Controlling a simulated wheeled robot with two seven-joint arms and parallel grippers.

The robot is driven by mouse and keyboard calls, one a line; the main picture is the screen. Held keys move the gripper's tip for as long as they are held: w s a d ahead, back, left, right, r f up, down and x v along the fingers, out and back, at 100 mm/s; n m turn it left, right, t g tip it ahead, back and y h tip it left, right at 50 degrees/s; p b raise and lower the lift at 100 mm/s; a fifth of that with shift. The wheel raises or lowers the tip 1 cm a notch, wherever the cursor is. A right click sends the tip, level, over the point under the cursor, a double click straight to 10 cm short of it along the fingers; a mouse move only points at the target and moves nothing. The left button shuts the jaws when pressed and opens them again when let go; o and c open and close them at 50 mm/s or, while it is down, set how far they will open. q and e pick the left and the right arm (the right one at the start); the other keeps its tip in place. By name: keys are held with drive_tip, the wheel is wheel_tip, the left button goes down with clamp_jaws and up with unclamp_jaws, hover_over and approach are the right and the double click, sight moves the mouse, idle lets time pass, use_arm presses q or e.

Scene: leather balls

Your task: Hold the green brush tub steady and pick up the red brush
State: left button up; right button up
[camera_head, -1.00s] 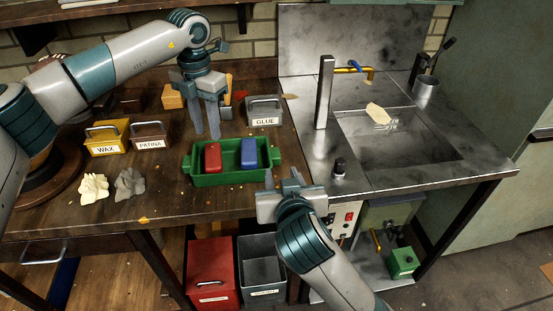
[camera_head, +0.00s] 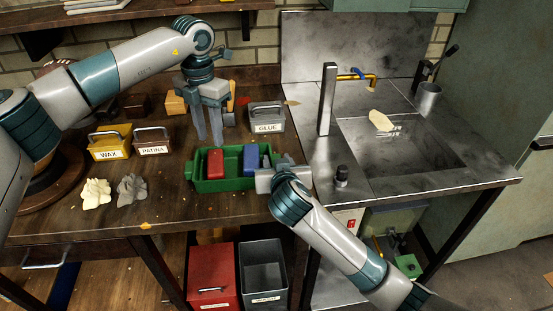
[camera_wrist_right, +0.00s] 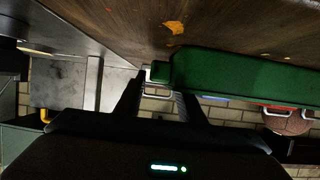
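The green tub (camera_head: 225,184) stands on the wooden bench in the head view, with the red brush (camera_head: 215,162) in its left part and the blue brush (camera_head: 250,159) in its right part. My left gripper (camera_head: 209,139) points down, open and empty, just behind and above the tub near the red brush. My right gripper (camera_head: 268,163) is at the tub's right end and hides its handle there.
The glue box (camera_head: 267,117) stands behind the tub. The wax box (camera_head: 109,144) and patina box (camera_head: 153,141) stand to its left, with two crumpled cloths (camera_head: 114,190) before them. The metal sink (camera_head: 400,140) and a post (camera_head: 327,100) are at right.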

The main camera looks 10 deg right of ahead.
drive_tip(key=shift+x, duration=0.85)
